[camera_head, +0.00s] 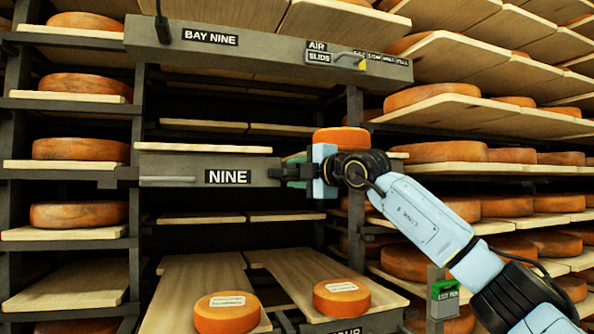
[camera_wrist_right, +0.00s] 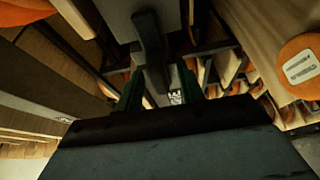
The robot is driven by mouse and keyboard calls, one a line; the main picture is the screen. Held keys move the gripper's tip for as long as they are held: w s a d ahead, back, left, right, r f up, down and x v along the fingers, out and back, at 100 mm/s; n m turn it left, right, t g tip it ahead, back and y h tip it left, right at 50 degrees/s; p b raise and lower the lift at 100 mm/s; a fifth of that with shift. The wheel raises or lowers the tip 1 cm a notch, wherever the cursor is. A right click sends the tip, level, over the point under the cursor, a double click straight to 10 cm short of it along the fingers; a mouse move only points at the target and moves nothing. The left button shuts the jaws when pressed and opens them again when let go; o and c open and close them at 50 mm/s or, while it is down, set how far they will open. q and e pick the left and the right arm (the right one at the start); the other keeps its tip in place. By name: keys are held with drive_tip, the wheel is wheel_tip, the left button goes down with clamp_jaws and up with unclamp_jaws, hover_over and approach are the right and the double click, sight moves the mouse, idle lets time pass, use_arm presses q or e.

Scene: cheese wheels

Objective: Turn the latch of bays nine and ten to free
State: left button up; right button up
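The bay nine beam (camera_head: 160,170) carries a black plate reading NINE in the head view. A dark latch handle (camera_head: 287,172) juts from its right end. The handle also shows in the wrist view (camera_wrist_right: 152,55) as a dark bar on a grey housing. My right gripper (camera_head: 307,172) is at that end of the beam, and its body hides part of the handle. In the wrist view its green fingers (camera_wrist_right: 158,95) stand apart on both sides of the handle. Contact is not clear. No latch marking for ten is readable. My left gripper is not in view.
An overhead beam (camera_head: 265,52) reads BAY NINE, with a black upright part (camera_head: 162,24) on it. Racks of cheese wheels stand on both sides. Two labelled wheels (camera_head: 227,312) (camera_head: 342,298) sit on low boards. A green box (camera_head: 445,297) stands by my right arm.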

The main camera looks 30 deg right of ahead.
drive_tip(key=shift+c, duration=0.2)
clamp_jaws()
drive_tip(key=shift+n, duration=0.3)
drive_tip(key=n+g+p, duration=0.1)
drive_tip(key=n, duration=0.2)
drive_tip(key=shift+g+h+p, duration=0.35)
drive_tip(key=shift+g+h, duration=0.05)
drive_tip(key=n+h+p, duration=0.1)
drive_tip(key=n, duration=0.1)
drive_tip(key=n+g+p, duration=0.1)
drive_tip(key=n, duration=0.1)
drive_tip(key=shift+n+h+p, duration=0.3)
drive_tip(key=shift+h, duration=0.1)
drive_tip(key=n+g+h+p, duration=0.1)
drive_tip(key=n, duration=0.2)
drive_tip(key=shift+h, duration=0.3)
drive_tip(key=shift+n+g+h+p, duration=0.55)
drive_tip(key=shift+n+h, duration=0.25)
drive_tip(key=shift+n, duration=0.3)
